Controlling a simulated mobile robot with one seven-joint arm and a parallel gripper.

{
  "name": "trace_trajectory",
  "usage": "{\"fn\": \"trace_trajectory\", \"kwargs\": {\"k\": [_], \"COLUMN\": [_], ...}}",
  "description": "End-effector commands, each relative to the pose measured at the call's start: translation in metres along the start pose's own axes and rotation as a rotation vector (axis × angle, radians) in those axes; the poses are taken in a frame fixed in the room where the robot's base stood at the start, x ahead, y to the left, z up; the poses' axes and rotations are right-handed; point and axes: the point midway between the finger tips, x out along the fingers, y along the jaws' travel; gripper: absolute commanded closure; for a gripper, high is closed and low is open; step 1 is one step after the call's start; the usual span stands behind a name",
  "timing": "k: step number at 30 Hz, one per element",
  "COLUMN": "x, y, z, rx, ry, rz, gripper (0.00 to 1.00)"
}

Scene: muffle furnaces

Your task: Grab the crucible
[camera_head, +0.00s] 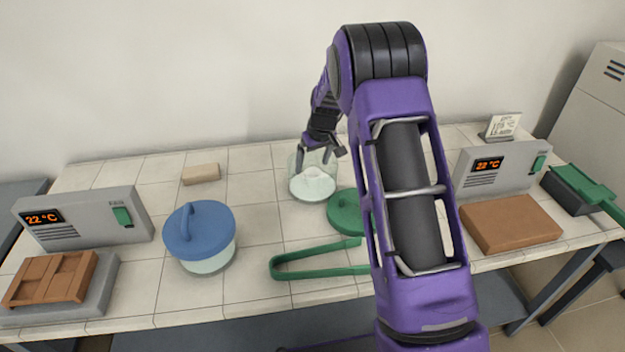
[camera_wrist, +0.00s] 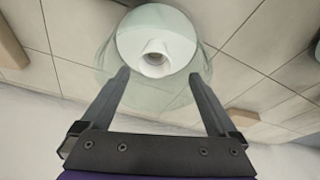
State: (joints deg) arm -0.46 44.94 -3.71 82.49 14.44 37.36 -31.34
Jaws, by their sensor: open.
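A small white crucible (camera_wrist: 155,62) with an open round mouth stands on a white round plate inside a clear glass vessel (camera_wrist: 104,58). In the head view, the crucible (camera_head: 314,174) is near the middle of the tiled table, partly behind the glass. My gripper (camera_wrist: 158,74) is open, with its two fingers pointing toward the crucible, one on each side of it in the wrist view. In the head view, my gripper (camera_head: 320,152) is above and behind the crucible, near the vessel's top. Nothing is between the fingers that I can tell is touched.
A blue-lidded jar (camera_head: 200,232) stands to the left, and a green lid (camera_head: 345,212) lies right of the vessel. Green tongs (camera_head: 300,268) lie in front. Furnaces with 22 °C displays stand at left (camera_head: 85,218) and right (camera_head: 498,168). A tan block (camera_head: 201,174) lies behind.

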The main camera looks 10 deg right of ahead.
Motion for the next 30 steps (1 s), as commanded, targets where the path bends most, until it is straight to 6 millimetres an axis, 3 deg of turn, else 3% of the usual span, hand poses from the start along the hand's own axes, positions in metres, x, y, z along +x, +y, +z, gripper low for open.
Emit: {"fn": "trace_trajectory", "kwargs": {"k": [5,15,23,30], "x": [0.011,0.055,0.057,0.057], "y": [0.001,0.008,0.008,0.008], "z": [0.0,0.001,0.0,0.0], "rx": [0.001,0.002,0.001,0.001], "ry": [-0.001,-0.001,0.001,0.0], "rz": [0.0,0.0,0.001,0.0], "gripper": [0.05,0.05,0.05,0.47]}}
